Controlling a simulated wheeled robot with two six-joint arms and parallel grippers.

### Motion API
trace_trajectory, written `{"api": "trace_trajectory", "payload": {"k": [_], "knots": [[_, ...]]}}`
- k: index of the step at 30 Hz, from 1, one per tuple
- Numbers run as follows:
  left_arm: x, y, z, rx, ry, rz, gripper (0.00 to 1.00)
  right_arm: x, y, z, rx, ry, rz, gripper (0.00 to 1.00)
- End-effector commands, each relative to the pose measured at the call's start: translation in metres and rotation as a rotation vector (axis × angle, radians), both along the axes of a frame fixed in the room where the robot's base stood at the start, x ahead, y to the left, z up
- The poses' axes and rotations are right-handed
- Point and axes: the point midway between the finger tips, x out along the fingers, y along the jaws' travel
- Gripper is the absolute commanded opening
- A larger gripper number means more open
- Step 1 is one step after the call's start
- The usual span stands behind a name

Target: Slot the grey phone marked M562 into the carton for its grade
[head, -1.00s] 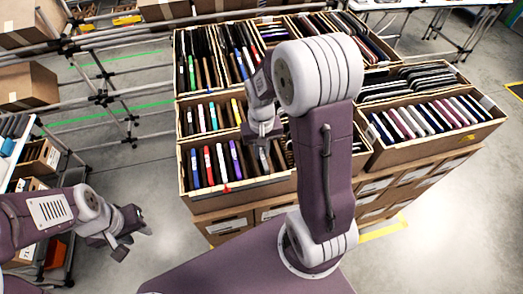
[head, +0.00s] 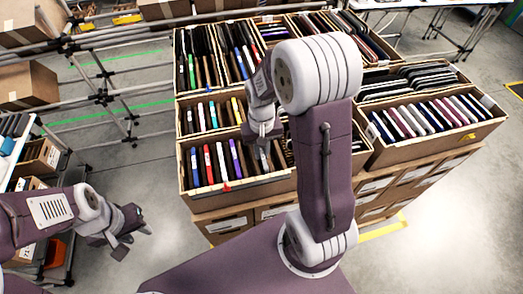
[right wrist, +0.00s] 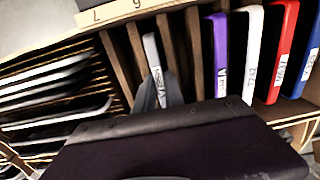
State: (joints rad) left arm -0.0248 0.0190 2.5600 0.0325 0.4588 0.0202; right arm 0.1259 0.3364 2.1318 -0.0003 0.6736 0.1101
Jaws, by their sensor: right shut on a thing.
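In the right wrist view, a slim grey phone (right wrist: 151,52) with a white label stands in a slot between brown dividers, beside a purple phone. Its marking is too small to read surely. My right gripper (right wrist: 172,92) is shut on it; the dark gripper body hides the phone's near part. In the head view my right gripper (head: 262,150) is low over the right part of the front-left carton (head: 235,190). My left gripper (head: 136,240) is open and empty, out to the left above the floor.
A front-right carton (head: 435,140) holds a row of phones, and more filled cartons stand behind. In the right wrist view, a label strip (right wrist: 108,12) reading "L 9" runs along the carton edge. A rack (head: 110,85) stands at left.

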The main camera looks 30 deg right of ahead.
Motion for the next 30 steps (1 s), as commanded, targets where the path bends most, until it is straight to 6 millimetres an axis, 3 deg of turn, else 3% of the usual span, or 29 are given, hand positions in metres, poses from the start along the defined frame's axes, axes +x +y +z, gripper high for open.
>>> {"api": "trace_trajectory", "payload": {"k": [9,10,12,23,30], "knots": [[0.000,0.000,0.000,0.000,0.000,0.000,0.36,0.000,0.000,0.000,0.000,0.000,0.000,0.00],[0.000,0.000,0.000,0.000,0.000,0.000,0.36,0.000,0.000,0.000,0.000,0.000,0.000,0.19],[0.000,0.000,0.000,0.000,0.000,0.000,0.36,0.000,0.000,0.000,0.000,0.000,0.000,0.38],[0.000,0.000,-0.001,0.000,0.000,0.000,0.36,0.001,0.000,0.004,-0.001,-0.003,0.000,0.39],[0.000,0.000,-0.006,0.000,0.000,0.000,0.36,0.002,0.000,0.053,-0.001,-0.008,0.000,0.39]]}}
